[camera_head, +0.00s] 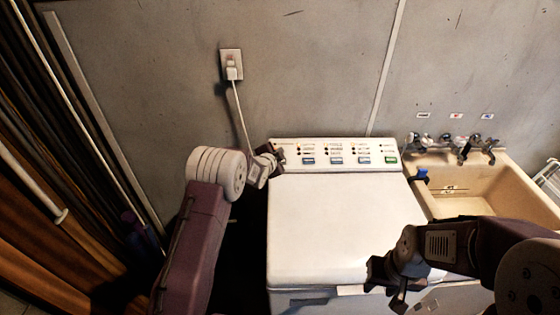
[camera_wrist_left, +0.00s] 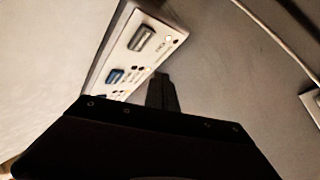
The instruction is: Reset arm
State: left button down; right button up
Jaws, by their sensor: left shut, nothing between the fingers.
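My left arm reaches up from the bottom of the head view. Its gripper (camera_head: 277,160) is at the back left corner of the white washing machine (camera_head: 340,225), beside the left end of the control panel (camera_head: 318,153). The left gripper is shut and empty. In the left wrist view its dark fingers (camera_wrist_left: 162,92) point toward the gap between the panel (camera_wrist_left: 140,45) and the wall; I cannot tell if they touch the panel. My right gripper (camera_head: 385,287) hangs over the machine's front right edge. Its fingers look apart, with nothing between them.
A wall outlet (camera_head: 231,65) holds a plug, and its white cord (camera_head: 241,112) runs down behind the left gripper. A beige sink (camera_head: 465,185) with taps (camera_head: 465,147) stands right of the machine. Wooden boards (camera_head: 50,235) fill the left side. The lid top is clear.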

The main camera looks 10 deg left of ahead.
dwell(0.4)
pick_arm(q)
notch_tip(320, 180, up, 8)
jog(key=t, duration=0.1)
jog(key=s+a+r+n, duration=0.1)
jog(key=s+r, duration=0.4)
jog(key=s, duration=0.1)
jog(key=s+f+n+g, duration=0.4)
jog(key=s+f, duration=0.1)
jog(key=s, duration=0.7)
jog(key=s+a+f+n+g+y, duration=0.1)
jog(key=s+f+n+g, duration=0.3)
jog(key=s, duration=0.8)
jog(key=s+a+f+n+g, duration=0.1)
jog(key=s+f+n+g, duration=0.2)
jog(key=s, duration=0.9)
notch_tip(320, 180, down, 3)
jog(key=shift+s+f+n+g, duration=0.2)
jog(key=shift+n+g, duration=0.2)
jog(key=shift+g, duration=0.7)
pick_arm(e)
jog(key=shift+c, duration=0.2)
